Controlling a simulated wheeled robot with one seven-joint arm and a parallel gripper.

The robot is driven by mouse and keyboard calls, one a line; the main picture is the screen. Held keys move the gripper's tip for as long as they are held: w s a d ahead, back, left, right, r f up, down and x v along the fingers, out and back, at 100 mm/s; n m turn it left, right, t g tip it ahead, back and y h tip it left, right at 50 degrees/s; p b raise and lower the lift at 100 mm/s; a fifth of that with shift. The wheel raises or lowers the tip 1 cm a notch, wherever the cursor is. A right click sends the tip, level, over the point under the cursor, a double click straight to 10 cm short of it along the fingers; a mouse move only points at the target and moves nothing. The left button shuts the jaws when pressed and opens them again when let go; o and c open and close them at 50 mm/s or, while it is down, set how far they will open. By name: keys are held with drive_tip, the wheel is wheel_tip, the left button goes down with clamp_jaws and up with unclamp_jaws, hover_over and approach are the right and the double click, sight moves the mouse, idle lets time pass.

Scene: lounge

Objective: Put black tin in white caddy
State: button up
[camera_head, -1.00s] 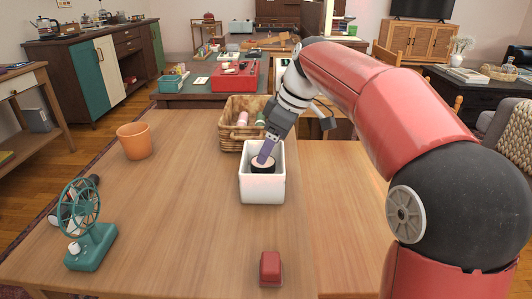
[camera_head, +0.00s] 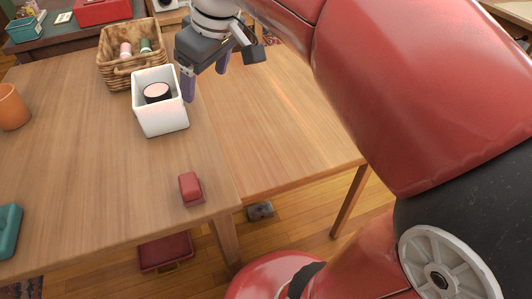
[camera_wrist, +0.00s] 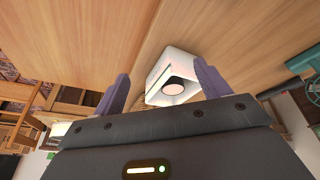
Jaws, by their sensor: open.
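The white caddy (camera_head: 162,118) stands upright on the wooden table. The black tin (camera_head: 157,98), round with a pale pinkish top, sits inside it. In the wrist view the caddy (camera_wrist: 157,77) shows between my fingers, with the tin (camera_wrist: 174,91) in its opening. My gripper (camera_head: 206,80) is open and empty. In the head view it hangs just right of the caddy, apart from the tin.
A wicker basket (camera_head: 120,72) with small bottles or spools stands behind the caddy. An orange pot (camera_head: 12,108) is at the left edge. A red block-like object (camera_head: 190,189) lies near the table's front edge. The table's right part is clear.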

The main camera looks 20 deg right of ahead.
drive_tip(key=s+d+f+m+t+h, duration=0.1)
drive_tip(key=s+d+f+m, duration=0.2)
drive_tip(key=s+f, duration=0.3)
drive_tip(key=s+d+f+m+t+h, duration=0.1)
drive_tip(key=s+d+f+m, duration=0.2)
drive_tip(key=s+f, duration=0.4)
drive_tip(key=shift+s+m, duration=0.55)
drive_tip(key=shift+m, duration=0.15)
